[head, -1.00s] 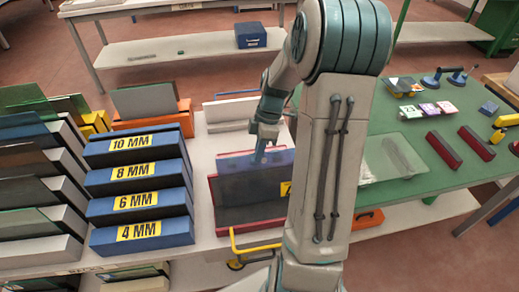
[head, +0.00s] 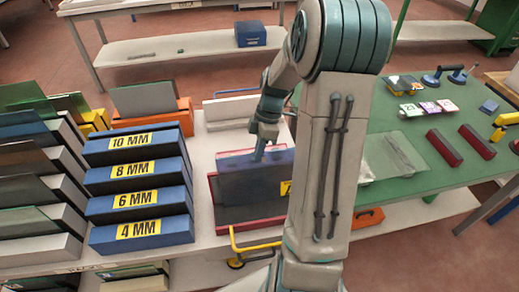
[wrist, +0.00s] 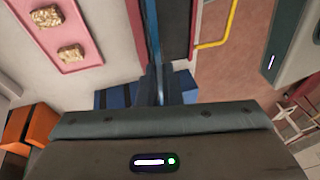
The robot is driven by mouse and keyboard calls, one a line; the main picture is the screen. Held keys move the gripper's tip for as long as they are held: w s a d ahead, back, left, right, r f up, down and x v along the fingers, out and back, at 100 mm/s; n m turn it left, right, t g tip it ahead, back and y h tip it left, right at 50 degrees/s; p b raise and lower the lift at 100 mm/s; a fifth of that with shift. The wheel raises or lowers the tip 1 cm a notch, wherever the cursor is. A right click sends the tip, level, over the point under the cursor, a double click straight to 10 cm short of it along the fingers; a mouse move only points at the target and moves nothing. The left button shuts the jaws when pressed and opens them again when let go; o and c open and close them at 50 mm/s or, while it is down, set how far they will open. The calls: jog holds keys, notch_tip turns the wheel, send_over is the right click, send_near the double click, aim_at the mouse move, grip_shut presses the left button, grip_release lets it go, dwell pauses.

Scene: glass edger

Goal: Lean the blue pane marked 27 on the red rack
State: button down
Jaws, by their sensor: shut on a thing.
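My gripper (head: 259,154) is shut on the upper edge of a blue see-through pane (head: 243,182). The pane stands near upright at the red rack (head: 213,196), in front of its back. A yellow label (head: 286,188) shows on the pane, but my arm hides most of it and I cannot read the number. In the wrist view my gripper (wrist: 158,88) grips the pane (wrist: 152,35), which shows edge-on beside the red rack (wrist: 193,35). I cannot tell whether the pane's lower edge touches the rack.
Blue blocks marked 4 MM to 10 MM (head: 140,202) stand left of the rack. A yellow bar (head: 255,247) is at the table's front edge. The green table (head: 450,178) at right holds dark red blocks (head: 444,149). A pink tray (wrist: 75,55) shows in the wrist view.

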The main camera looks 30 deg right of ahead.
jog(key=shift+f, duration=0.1)
jog(key=c, duration=1.5)
grip_release()
jog(key=v, duration=1.3)
jog(key=shift+d+r+b, duration=0.15)
jog(key=shift+r+b, duration=0.15)
jog(key=shift+r, duration=0.1)
